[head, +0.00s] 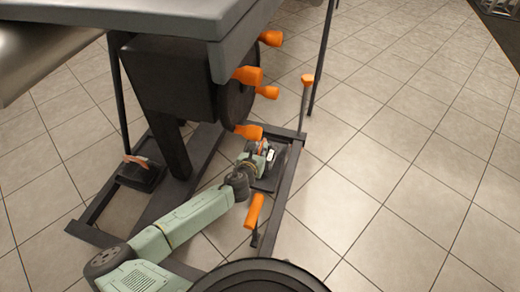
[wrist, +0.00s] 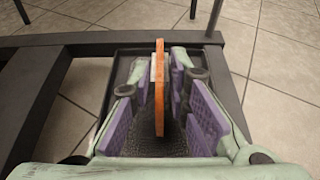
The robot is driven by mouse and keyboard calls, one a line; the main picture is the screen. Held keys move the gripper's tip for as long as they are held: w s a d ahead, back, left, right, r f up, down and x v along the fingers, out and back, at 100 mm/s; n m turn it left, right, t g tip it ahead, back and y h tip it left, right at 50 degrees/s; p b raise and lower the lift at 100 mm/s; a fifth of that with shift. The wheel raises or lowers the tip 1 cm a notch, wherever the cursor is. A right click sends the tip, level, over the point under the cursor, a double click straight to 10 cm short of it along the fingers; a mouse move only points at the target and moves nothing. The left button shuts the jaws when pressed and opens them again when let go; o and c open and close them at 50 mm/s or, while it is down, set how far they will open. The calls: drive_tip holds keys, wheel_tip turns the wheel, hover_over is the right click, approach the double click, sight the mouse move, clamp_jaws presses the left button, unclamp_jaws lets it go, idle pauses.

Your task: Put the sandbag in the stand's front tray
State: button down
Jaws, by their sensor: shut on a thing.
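My gripper (head: 262,152) is low at the right side of the stand's base. In the wrist view my gripper (wrist: 161,88) is shut on the upright orange strap (wrist: 160,105) of the sandbag. The sandbag's dark, textured body (wrist: 170,142) shows below the strap, partly hidden by the fingers. A dark tray (wrist: 122,66) with a raised rim surrounds it in this view. I cannot tell whether the bag rests on the tray floor or hangs just above it. In the head view the arm and gripper hide most of the bag.
Another dark bag with an orange strap (head: 140,174) lies at the left of the base. Orange knobs (head: 248,76) and a short orange-topped post (head: 255,212) stand near my arm. A dark, slanted panel (head: 185,15) overhangs above. Tiled floor (head: 400,180) on the right is clear.

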drive_tip(key=c, duration=1.5)
unclamp_jaws()
drive_tip(key=shift+c, duration=0.2)
drive_tip(key=shift+r, duration=0.1)
drive_tip(key=p+v, duration=0.3)
drive_tip(key=v, duration=0.9)
